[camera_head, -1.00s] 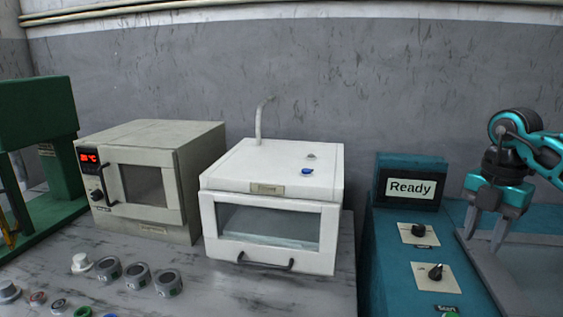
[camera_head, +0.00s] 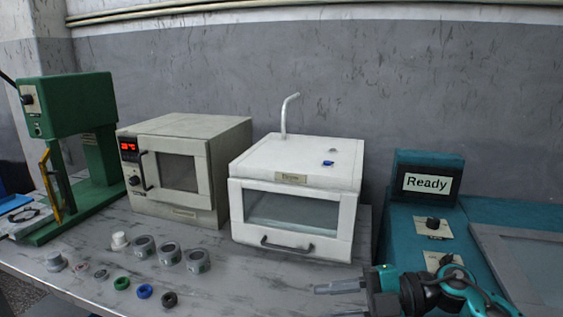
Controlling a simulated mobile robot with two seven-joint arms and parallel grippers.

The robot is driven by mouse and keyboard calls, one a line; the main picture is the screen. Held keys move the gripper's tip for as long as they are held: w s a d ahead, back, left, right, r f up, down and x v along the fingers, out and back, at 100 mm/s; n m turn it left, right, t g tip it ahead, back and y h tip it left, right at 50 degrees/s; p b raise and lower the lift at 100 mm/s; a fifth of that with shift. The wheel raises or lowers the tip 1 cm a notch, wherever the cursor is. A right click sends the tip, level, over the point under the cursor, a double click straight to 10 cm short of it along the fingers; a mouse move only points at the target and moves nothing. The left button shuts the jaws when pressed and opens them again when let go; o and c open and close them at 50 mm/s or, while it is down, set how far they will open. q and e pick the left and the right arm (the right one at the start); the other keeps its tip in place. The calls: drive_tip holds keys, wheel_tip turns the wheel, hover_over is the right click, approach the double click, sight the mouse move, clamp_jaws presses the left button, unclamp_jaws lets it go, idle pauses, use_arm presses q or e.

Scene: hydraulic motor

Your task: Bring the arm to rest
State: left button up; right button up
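My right arm comes in at the lower right, with its teal and black links low in front of the teal machine. Its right gripper (camera_head: 338,300) points left over the front of the marble-patterned bench, below the white box oven. Two grey fingers show apart, with the lower one partly cut by the picture's bottom edge. Nothing shows between them. My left arm and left gripper are not in view.
A white glass-fronted box (camera_head: 297,200), a beige oven (camera_head: 185,170) and a green press (camera_head: 70,105) stand along the wall. Grey cups (camera_head: 170,254) and coloured rings (camera_head: 144,291) lie on the bench (camera_head: 240,285). The teal machine's screen (camera_head: 427,183) reads "Ready".

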drive_tip(key=s+d+f+m+t+h, duration=0.1)
drive_tip(key=f+m+t+h, duration=0.2)
drive_tip(key=m+t, duration=0.2)
drive_tip(key=d+f+m+t+h, duration=0.2)
drive_tip(key=f+m+t+h, duration=0.1)
drive_tip(key=m, duration=0.6)
drive_tip(key=s+d+f+m+t+h, duration=0.1)
drive_tip(key=f+m+t+h, duration=0.1)
drive_tip(key=f+m+t, duration=0.3)
drive_tip(key=shift+s+d+f+m+t+h, duration=0.1)
drive_tip(key=shift+s+d+m+t+h, duration=0.1)
drive_tip(key=shift+m+t, duration=0.3)
drive_tip(key=shift+s+d+m+t+h, duration=0.15)
drive_tip(key=shift+d+m+t+h, duration=0.05)
drive_tip(key=shift+m+t, duration=0.25)
drive_tip(key=s+d+f+m+g+h, duration=0.3)
drive_tip(key=s+f+m+g+h, duration=0.2)
drive_tip(key=s+f, duration=0.6)
drive_tip(key=shift+s+d+f, duration=0.4)
drive_tip(key=shift+f, duration=0.45)
drive_tip(key=shift+d+g, duration=0.1)
drive_tip(key=shift+g, duration=0.15)
